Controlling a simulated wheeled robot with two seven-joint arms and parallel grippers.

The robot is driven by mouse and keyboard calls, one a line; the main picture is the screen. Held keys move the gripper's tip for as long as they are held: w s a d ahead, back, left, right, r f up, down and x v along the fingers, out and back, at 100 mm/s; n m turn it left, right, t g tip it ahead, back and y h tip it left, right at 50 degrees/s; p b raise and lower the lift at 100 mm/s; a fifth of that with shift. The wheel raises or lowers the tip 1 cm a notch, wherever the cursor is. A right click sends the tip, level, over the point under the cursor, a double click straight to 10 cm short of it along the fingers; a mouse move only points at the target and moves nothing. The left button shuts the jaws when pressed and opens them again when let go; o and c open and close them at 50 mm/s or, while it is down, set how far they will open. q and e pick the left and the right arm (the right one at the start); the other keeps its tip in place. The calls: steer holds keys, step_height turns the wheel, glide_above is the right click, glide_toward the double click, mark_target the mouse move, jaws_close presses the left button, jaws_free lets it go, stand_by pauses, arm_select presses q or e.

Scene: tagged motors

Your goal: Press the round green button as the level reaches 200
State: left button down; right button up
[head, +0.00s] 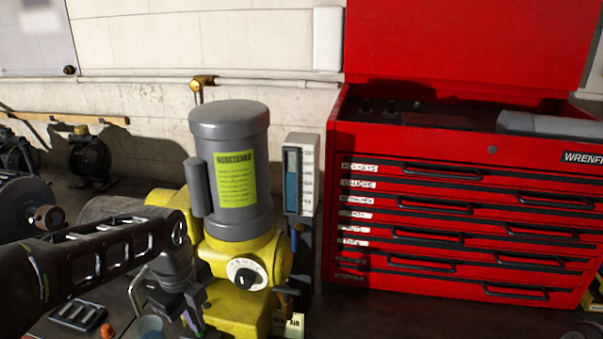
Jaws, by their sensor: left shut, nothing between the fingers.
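A level gauge (299,175) stands upright right of the grey motor. The scale numbers are too small to read, so I cannot tell the value. I cannot make out a round green button; my left gripper and the yellow base may hide it. My left gripper (194,322) is shut and empty, pointing down in front of the yellow base at the bottom of the picture. My right gripper is not in view.
The grey motor (235,165) with a green label stands on a yellow base (238,312) with a white dial (246,273). A red tool chest (450,220) fills the right. A black tray (78,315) and an orange cap (107,330) lie near my left arm.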

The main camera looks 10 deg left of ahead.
arm_select(q)
step_height(320, 180, up, 6)
steer(key=p, duration=0.5)
stand_by(0.5)
